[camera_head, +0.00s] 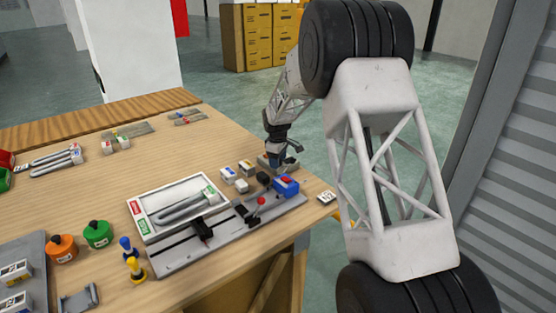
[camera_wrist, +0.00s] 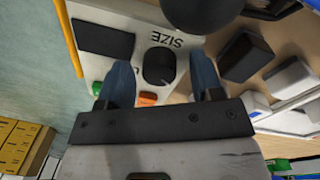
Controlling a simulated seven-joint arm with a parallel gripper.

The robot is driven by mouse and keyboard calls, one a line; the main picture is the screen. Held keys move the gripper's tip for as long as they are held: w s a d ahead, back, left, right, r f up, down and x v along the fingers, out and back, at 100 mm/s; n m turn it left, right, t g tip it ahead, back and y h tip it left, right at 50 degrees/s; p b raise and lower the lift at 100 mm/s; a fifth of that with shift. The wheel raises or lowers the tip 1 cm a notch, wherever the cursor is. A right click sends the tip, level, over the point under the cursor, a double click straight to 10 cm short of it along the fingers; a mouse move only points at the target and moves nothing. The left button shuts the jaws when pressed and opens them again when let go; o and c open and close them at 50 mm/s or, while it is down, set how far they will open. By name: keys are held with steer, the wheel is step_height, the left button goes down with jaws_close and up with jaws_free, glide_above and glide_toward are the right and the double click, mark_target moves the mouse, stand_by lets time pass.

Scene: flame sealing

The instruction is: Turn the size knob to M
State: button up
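The size knob (camera_wrist: 158,66) is a dark rounded knob on a pale panel (camera_wrist: 135,22) in the wrist view. The word SIZE is printed beside it, upside down in this view. My gripper (camera_wrist: 160,78) is open, with one blue finger on each side of the knob and visible gaps between. I cannot tell which size the knob points to, as the fingers hide most marks. In the head view my gripper (camera_head: 280,160) points down at the table's far right edge and hides much of the panel.
Small blocks (camera_head: 241,186) lie left of my gripper. A white tray (camera_head: 150,200), orange pot (camera_head: 62,248) and green pot (camera_head: 98,234) are further left.

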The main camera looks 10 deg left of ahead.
steer(key=c, duration=0.9)
steer(key=shift+m, duration=0.4)
steer(key=m, duration=1.1)
steer(key=shift+g+h, duration=0.3)
steer(key=o, duration=0.9)
steer(key=shift+o, duration=0.2)
